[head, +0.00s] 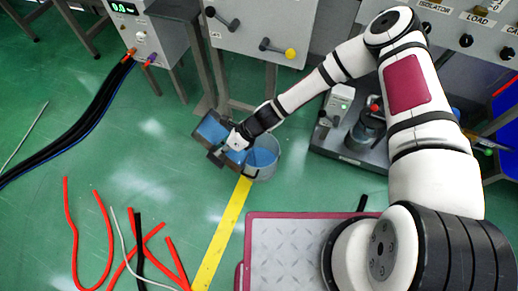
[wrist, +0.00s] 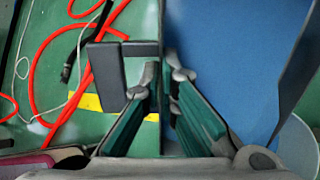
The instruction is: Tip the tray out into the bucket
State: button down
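My gripper (head: 236,139) is shut on the rim of the tray (head: 211,129), a dark grey tray with a blue inside. In the wrist view the fingers (wrist: 163,78) sit on both sides of the tray's wall, next to a dark handle (wrist: 118,75); the blue inside (wrist: 225,60) fills the right side and looks bare. The tray is steeply tilted, at the left and over part of the bucket. The bucket (head: 266,168) is grey with blue inside and stands on the green floor. My gripper and the tray hide part of its mouth. I cannot tell what lies in it.
Red, black and grey cable pieces (head: 110,240) lie on the floor at the lower left. A yellow line (head: 222,230) runs from the bucket. Grey cabinets (head: 262,28) stand behind, and a pump unit (head: 365,130) stands to the right. Floor left of the bucket is clear.

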jog(key=shift+w+d+r+y+b, duration=0.2)
jog(key=shift+d+r+y+b, duration=0.85)
jog(key=shift+d+b, duration=0.2)
dwell(0.4)
jog(key=shift+w+d+r+g+y+b, duration=0.1)
jog(key=shift+d+r+g+y+b, duration=0.1)
jog(key=shift+d+r+y+b, duration=0.4)
jog(key=shift+w+d+r+g+y+b, duration=0.1)
jog(key=shift+d+g+y+b, duration=0.25)
jog(key=shift+b, duration=0.5)
jog(key=shift+w+d+r+y+b, duration=0.1)
jog(key=shift+d+r+y+b, duration=0.2)
jog(key=shift+d+b, duration=0.45)
jog(key=shift+w+d+r+y+b, duration=0.15)
jog(key=shift+d+y+b, duration=0.3)
jog(key=shift+b, duration=0.45)
jog(key=shift+d+r, duration=0.1)
jog(key=shift+d, duration=0.25)
jog(key=shift+d+y, duration=0.25)
jog(key=shift+d, duration=0.05)
jog(key=shift+w+d+r, duration=0.1)
jog(key=shift+d, duration=0.25)
jog(key=shift+w+d+y, duration=0.1)
jog(key=shift+d+y, duration=0.2)
jog(key=shift+d+r, duration=0.1)
jog(key=shift+d, duration=0.2)
